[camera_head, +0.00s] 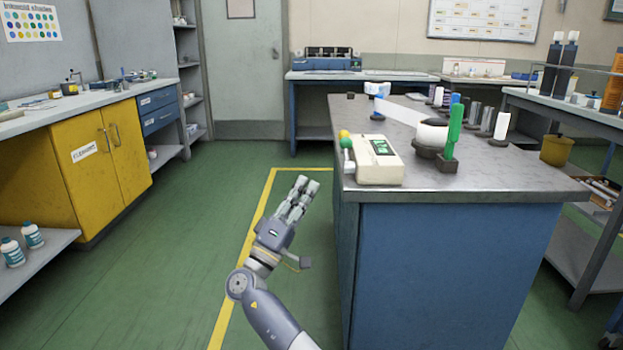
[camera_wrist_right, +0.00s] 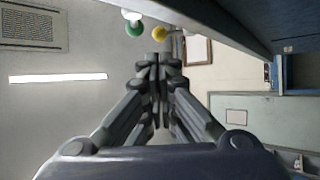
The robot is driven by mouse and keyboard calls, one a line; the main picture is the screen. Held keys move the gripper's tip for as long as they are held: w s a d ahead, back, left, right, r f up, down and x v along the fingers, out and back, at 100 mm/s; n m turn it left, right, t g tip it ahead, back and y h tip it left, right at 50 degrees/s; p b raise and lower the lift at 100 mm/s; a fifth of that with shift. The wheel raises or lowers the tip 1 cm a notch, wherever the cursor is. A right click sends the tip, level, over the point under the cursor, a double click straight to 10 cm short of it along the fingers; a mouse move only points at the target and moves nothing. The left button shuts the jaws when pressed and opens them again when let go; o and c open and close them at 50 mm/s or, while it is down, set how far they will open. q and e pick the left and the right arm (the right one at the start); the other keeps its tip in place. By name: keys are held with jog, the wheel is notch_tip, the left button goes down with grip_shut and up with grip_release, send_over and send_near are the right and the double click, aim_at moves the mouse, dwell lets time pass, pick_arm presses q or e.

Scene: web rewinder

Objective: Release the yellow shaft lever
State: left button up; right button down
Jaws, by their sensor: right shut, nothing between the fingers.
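The yellow knob (camera_head: 344,134), seemingly of the yellow shaft lever, is at the left end of the beige rewinder box (camera_head: 378,160) on the bench. A green knob (camera_head: 346,143) and a white part (camera_head: 348,157) are just below it. My right gripper (camera_head: 306,186) is shut and empty, left of the bench edge and below the knobs. In the right wrist view the yellow knob (camera_wrist_right: 160,33) shows just beyond the fingertips (camera_wrist_right: 159,62), apart from them, with the green knob (camera_wrist_right: 135,29) to its left. The lever's arm is hard to make out. My left gripper is out of view.
The metal-topped blue bench (camera_head: 510,182) stands right of my arm. A white roll (camera_head: 432,133) and a green upright part (camera_head: 453,128) stand on it. A yellow cabinet (camera_head: 98,160) is at the left. The green floor between is clear.

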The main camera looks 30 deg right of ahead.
jog(key=b+x, duration=0.1)
jog(key=x, duration=1.1)
jog(key=shift+r, duration=0.1)
